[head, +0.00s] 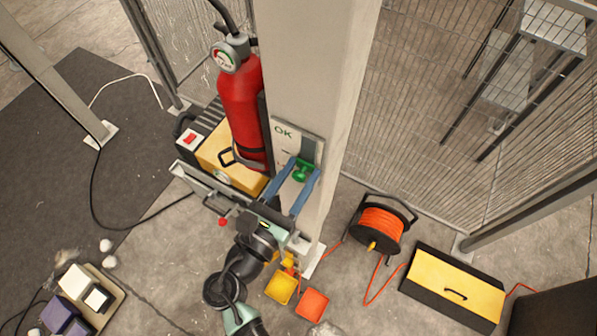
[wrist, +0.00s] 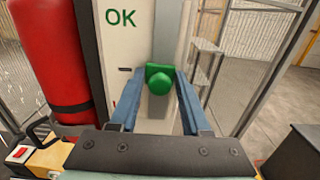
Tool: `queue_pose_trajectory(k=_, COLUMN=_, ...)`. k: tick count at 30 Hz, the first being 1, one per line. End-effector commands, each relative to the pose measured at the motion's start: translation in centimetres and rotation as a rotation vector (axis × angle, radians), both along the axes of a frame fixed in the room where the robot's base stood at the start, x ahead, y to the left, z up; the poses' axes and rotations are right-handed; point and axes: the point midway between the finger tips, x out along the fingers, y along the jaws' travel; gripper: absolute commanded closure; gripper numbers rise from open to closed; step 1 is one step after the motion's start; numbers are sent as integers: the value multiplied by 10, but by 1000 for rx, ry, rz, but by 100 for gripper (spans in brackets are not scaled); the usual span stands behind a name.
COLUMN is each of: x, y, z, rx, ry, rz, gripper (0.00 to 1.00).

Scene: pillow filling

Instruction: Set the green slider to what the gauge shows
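The round gauge (head: 224,57) sits on top of the red fire extinguisher (head: 240,100); its dial shows red and green, but the needle is too small to read surely. A white board (head: 283,130) on the pillar has "OK" in green. The green slider (head: 301,170) is at the board's right side, lower than "OK"; it also shows in the wrist view (wrist: 166,82). Lower marks on the board are partly hidden by my gripper. My gripper (head: 301,168) is open, its blue fingers on either side of the slider's knob; I cannot tell whether they touch it.
A yellow box (head: 232,172) stands below the extinguisher, close left of my gripper. An orange cable reel (head: 381,225) and a yellow-topped case (head: 455,285) are on the floor at the right. Yellow and orange trays (head: 312,304) lie near the pillar's foot. Wire mesh stands behind.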

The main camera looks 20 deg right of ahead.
Motion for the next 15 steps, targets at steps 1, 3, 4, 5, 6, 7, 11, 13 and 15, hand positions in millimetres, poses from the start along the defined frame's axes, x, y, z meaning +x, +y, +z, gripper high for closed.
queue_pose_trajectory(k=1, x=0, y=0, z=0, rx=0, ry=0, rz=0, gripper=77)
queue_pose_trajectory(k=3, x=0, y=0, z=0, rx=0, ry=0, rz=1, gripper=89)
queue_pose_trajectory(k=4, x=0, y=0, z=0, rx=0, ry=0, rz=1, gripper=95)
queue_pose_trajectory(k=5, x=0, y=0, z=0, rx=0, ry=0, rz=1, gripper=100)
queue_pose_trajectory(k=6, x=0, y=0, z=0, rx=0, ry=0, rz=1, gripper=100)
queue_pose_trajectory(k=7, x=0, y=0, z=0, rx=0, ry=0, rz=1, gripper=100)
queue_pose_trajectory(k=11, x=0, y=0, z=0, rx=0, ry=0, rz=1, gripper=100)
queue_pose_trajectory(k=13, x=0, y=0, z=0, rx=0, ry=0, rz=1, gripper=100)
queue_pose_trajectory(k=15, x=0, y=0, z=0, rx=-1, ry=1, rz=1, gripper=100)
